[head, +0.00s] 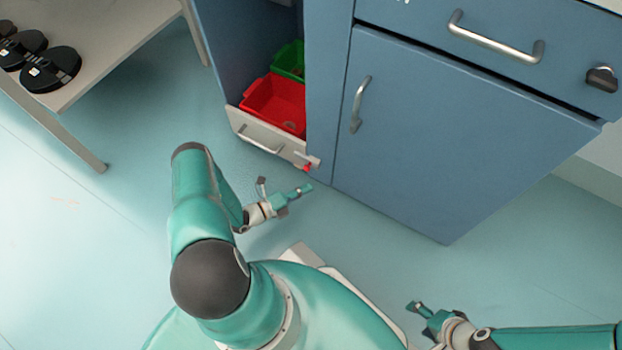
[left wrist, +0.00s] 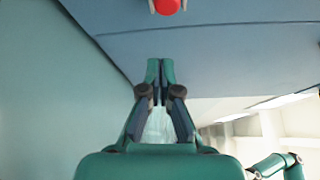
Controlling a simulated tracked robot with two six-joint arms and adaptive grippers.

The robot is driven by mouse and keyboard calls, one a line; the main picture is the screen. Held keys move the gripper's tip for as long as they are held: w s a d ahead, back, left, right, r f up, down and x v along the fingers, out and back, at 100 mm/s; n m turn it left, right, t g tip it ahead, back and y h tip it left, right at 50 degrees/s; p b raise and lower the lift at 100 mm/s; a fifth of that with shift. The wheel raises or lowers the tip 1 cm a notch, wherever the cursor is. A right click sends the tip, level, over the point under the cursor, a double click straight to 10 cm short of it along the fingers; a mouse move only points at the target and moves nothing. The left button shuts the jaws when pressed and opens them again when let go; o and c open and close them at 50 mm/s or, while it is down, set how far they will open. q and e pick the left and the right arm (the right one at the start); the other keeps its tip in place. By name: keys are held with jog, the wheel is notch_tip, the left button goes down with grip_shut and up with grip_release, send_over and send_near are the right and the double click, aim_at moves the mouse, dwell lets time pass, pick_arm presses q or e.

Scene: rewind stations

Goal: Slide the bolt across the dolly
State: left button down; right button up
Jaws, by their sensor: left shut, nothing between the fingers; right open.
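The bolt (head: 313,159) is a small pale fitting with a red knob (head: 307,168), at the right end of the dolly's front, beside the cabinet's edge. The dolly (head: 243,122) has a pale front with a metal handle and sits in the open cabinet bay. The red knob also shows at the top of the left wrist view (left wrist: 167,6). My left gripper (head: 306,188) is shut and empty, just below the knob and apart from it; its closed fingers show in the left wrist view (left wrist: 160,66). My right gripper (head: 414,307) is open and empty, low over the floor.
A red bin (head: 262,100) and a green bin (head: 289,57) stand in the bay behind the dolly's front. A closed blue cabinet door (head: 430,140) is to the right. A table (head: 115,45) with black reels is at upper left. The floor between is clear.

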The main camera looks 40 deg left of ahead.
pick_arm(q)
jog(key=v, duration=0.6)
jog(key=shift+p, duration=0.45)
jog(key=shift+d, duration=0.15)
